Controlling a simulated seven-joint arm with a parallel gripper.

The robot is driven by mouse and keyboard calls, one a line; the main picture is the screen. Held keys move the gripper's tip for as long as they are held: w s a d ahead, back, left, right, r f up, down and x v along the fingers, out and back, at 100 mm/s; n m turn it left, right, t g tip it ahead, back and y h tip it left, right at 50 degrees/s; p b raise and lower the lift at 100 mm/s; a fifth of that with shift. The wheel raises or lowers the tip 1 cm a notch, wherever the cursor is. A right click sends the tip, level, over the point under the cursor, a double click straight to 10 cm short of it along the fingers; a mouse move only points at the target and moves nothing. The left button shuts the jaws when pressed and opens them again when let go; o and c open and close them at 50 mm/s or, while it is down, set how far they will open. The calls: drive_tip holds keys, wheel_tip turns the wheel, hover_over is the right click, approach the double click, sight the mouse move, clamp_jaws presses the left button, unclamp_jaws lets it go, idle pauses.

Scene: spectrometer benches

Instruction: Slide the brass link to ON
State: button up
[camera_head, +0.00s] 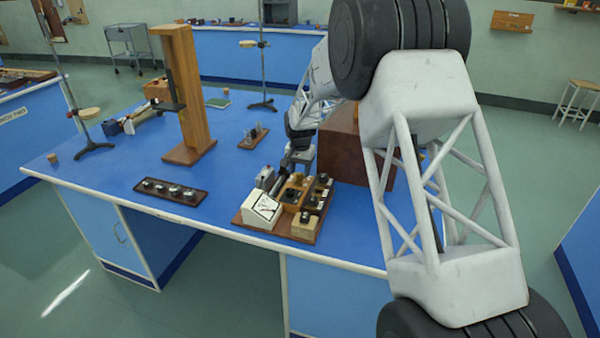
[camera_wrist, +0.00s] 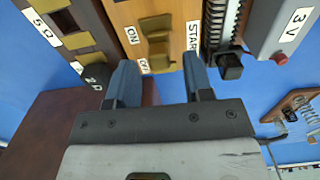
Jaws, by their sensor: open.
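The brass link (camera_wrist: 158,50) shows in the wrist view on a wooden block (camera_wrist: 176,12) with ON, OFF and START labels. The brass parts sit in a column beside the ON label (camera_wrist: 130,35) and the OFF label (camera_wrist: 145,66); I cannot tell exactly which end the link rests at. My gripper (camera_wrist: 158,62) is open, its two blue-grey fingers on either side of the lower brass part, with nothing held. In the head view my gripper (camera_head: 292,158) is above the back of the wooden apparatus board (camera_head: 240,222); the link is too small to make out there.
A coil with a black knob (camera_wrist: 230,66) and a 3 V box (camera_wrist: 278,30) lie close to the right finger. A dark knob (camera_wrist: 96,76) and a 5 Ω resistance block are close to the left finger.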

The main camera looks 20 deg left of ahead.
sight(301, 173)
drive_tip(key=shift+r, duration=3.25)
drive_tip(key=shift+d+r, duration=0.2)
drive_tip(key=shift+d, duration=0.05)
drive_tip(key=s+d+r, duration=0.6)
drive_tip(key=d, duration=0.4)
drive_tip(key=s+d+r+t, duration=0.1)
drive_tip(key=s+d+r, duration=0.55)
drive_tip(key=d, duration=0.35)
drive_tip(key=s+d+r, duration=0.6)
drive_tip(key=s+d, duration=0.1)
drive_tip(key=d, duration=0.3)
drive_tip(key=s+d, duration=0.6)
drive_tip(key=s, duration=0.5)
drive_tip(key=s+d+f+t, duration=0.1)
drive_tip(key=s+d, duration=0.5)
drive_tip(key=s, duration=0.5)
drive_tip(key=s+d+f, duration=0.1)
drive_tip(key=s+d, duration=0.5)
drive_tip(key=s, duration=0.5)
drive_tip(key=shift+t, duration=0.3)
